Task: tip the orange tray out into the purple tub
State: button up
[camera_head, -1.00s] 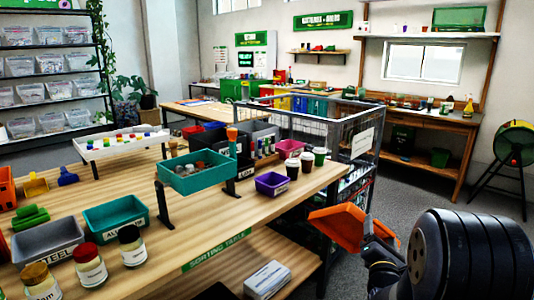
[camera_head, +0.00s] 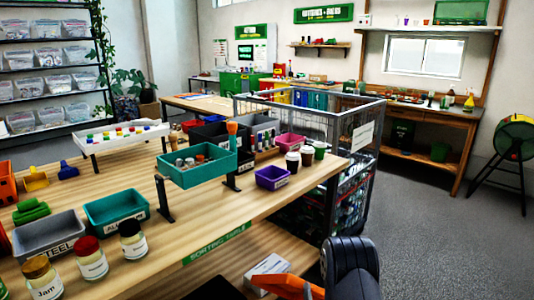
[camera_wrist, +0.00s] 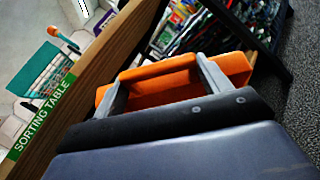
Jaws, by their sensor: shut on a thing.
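The purple tub (camera_head: 272,178) stands upright on the sorting table, near its right end, with a label on its front. The orange tray (camera_head: 288,288) is at the bottom of the head view, cut off by the frame edge and partly behind my dark arm. In the wrist view the orange tray (camera_wrist: 240,67) sits between the two grey fingers of my gripper (camera_wrist: 162,84), which is shut on it. The tray is off the table, low beside its front edge and well apart from the tub. I cannot tell what it holds.
A wire cage (camera_head: 350,140) stands behind. Grey floor on the right is free.

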jog(key=s+r+m+g+y+p, duration=0.2)
jog(key=r+g+p, duration=0.4)
jog(key=r+p, duration=0.4)
jog(key=s+r+m+g+y+p, duration=0.2)
jog(key=r+m+g+p, duration=0.3)
jog(key=r+p, duration=0.6)
jog(key=g+p, duration=0.2)
jog(key=p, duration=0.7)
jog(key=shift+g, duration=0.3)
jog(key=shift+d+r+m+g+y, duration=0.2)
jog(key=shift+m+g+y, duration=0.15)
jog(key=shift+g, duration=0.25)
jog(key=shift+a+r+m+g+y, duration=0.15)
jog(key=shift+m+g+y, duration=0.15)
jog(key=shift+g+y, duration=0.25)
jog(key=shift+d+r+m+g+y, duration=0.1)
jog(key=shift+r+m+g+y, duration=0.2)
jog(key=shift+g, duration=0.4)
jog(key=shift+a+r+m+g+y, duration=0.1)
jog(key=shift+m+g+y, duration=0.15)
jog(key=shift+g+y, duration=0.35)
jog(key=shift+s, duration=0.1)
